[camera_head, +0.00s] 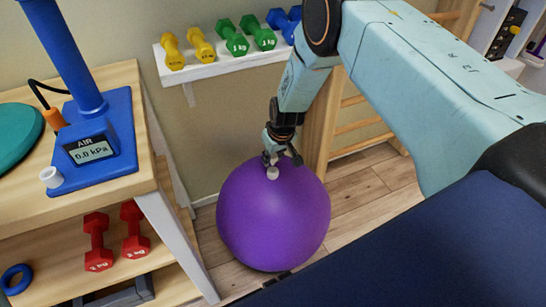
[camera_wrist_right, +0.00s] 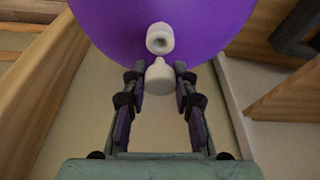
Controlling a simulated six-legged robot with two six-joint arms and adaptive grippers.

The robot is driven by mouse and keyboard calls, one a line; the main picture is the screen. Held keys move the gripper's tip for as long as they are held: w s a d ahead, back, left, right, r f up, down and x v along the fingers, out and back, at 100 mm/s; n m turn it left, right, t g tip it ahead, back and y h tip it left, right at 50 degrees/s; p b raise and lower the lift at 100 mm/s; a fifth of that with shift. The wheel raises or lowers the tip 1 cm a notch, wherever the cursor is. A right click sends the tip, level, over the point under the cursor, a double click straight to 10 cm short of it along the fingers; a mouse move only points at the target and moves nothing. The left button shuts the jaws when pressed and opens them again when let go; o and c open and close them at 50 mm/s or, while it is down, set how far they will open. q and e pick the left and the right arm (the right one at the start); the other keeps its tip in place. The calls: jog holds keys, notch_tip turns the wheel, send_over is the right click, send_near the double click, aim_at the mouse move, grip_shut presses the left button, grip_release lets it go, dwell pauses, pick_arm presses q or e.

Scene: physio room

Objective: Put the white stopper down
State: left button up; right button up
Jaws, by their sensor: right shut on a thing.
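My right gripper (camera_head: 281,157) is at the top of the purple ball (camera_head: 273,220). In the right wrist view its fingers (camera_wrist_right: 158,82) are closed in on the white stopper (camera_wrist_right: 158,76), a small plug with a narrower tip. Just beyond the stopper, a white ring-shaped valve (camera_wrist_right: 160,38) with a dark hole sits on the purple ball (camera_wrist_right: 205,25). The stopper looks apart from the hole, though the exact gap is hard to tell. In the head view a small white piece (camera_head: 272,173) shows below the fingertips; I cannot tell which of the two it is. My left gripper is out of view.
On the wooden table (camera_head: 120,85) at left stands a blue pump (camera_head: 95,135) reading 0.0 kPa, with a small white cylinder (camera_head: 50,177) on its base corner. Red dumbbells (camera_head: 97,242) lie on the shelf below. A white wall shelf (camera_head: 215,67) holds several coloured dumbbells.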

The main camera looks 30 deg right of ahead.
jog(key=shift+r+p, duration=0.35)
jog(key=shift+r, duration=0.25)
